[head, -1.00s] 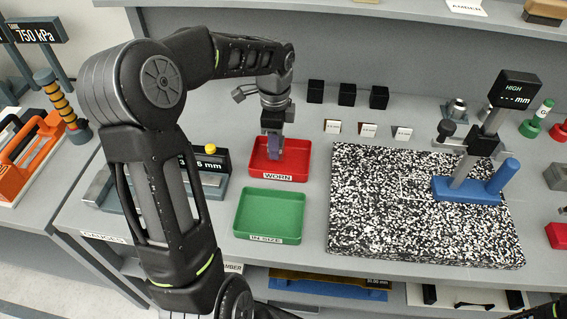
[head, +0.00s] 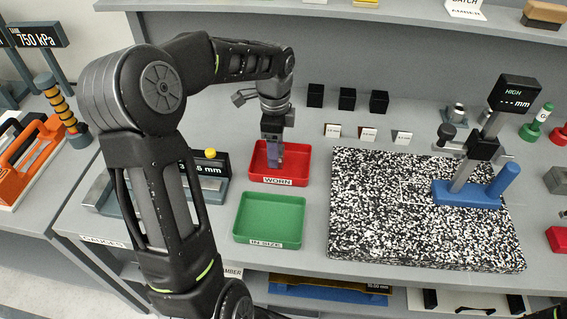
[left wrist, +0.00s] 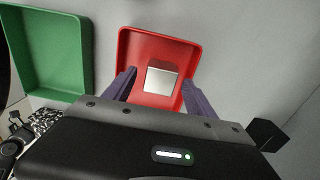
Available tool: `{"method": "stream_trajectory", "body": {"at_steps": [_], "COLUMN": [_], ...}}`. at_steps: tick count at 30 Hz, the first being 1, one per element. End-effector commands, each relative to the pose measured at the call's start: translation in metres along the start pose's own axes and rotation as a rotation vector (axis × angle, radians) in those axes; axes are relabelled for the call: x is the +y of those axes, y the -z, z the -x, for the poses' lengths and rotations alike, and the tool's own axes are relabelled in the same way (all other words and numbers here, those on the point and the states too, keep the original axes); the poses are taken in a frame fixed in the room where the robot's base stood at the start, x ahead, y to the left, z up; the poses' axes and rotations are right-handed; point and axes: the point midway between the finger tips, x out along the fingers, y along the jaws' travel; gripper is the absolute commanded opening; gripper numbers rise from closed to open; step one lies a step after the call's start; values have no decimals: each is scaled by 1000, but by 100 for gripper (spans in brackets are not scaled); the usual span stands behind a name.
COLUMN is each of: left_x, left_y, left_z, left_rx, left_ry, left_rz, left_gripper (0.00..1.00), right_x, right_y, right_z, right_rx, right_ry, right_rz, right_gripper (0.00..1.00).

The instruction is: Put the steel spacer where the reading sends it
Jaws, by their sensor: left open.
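The steel spacer (left wrist: 162,80) is a small bright metal block lying in the red tray marked WORN (head: 304,163), which also shows in the left wrist view (left wrist: 133,50). My left gripper (head: 274,160) points down over this tray. In the left wrist view its two purple fingers (left wrist: 155,88) are apart, one on each side of the spacer and not visibly touching it. In the head view the spacer is hidden by the gripper. The green tray marked IN SIZE (head: 268,219) is empty in front of the red one. My right gripper is not in view.
A speckled plate (head: 380,225) carries a blue-based height gauge (head: 468,193) whose display reads HIGH and "--- mm". Several black blocks (head: 347,99) stand behind. A partly hidden mm gauge (head: 212,170) is left of the trays. Grey table is clear between trays and plate.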

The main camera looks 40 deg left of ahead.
Motion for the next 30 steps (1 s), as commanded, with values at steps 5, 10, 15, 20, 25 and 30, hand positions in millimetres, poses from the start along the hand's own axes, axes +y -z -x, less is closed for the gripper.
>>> {"method": "stream_trajectory", "body": {"at_steps": [5,10,15,20,25,30], "left_x": [-2,-1,-1,0,0,0], "left_y": [0,1,0,0,0,0], "left_z": [21,50,71,77,77,77], "left_rx": [1,2,1,1,1,1], "left_ry": [8,9,7,4,4,4], "left_rz": [-1,-1,0,-1,0,0], "left_gripper": [66,66,66,66,66,66], "right_x": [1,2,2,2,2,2], "right_y": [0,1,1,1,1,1], "right_z": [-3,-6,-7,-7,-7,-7], "right_rx": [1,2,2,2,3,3], "right_ry": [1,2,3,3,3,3], "right_rz": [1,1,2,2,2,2], "right_gripper": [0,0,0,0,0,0]}}
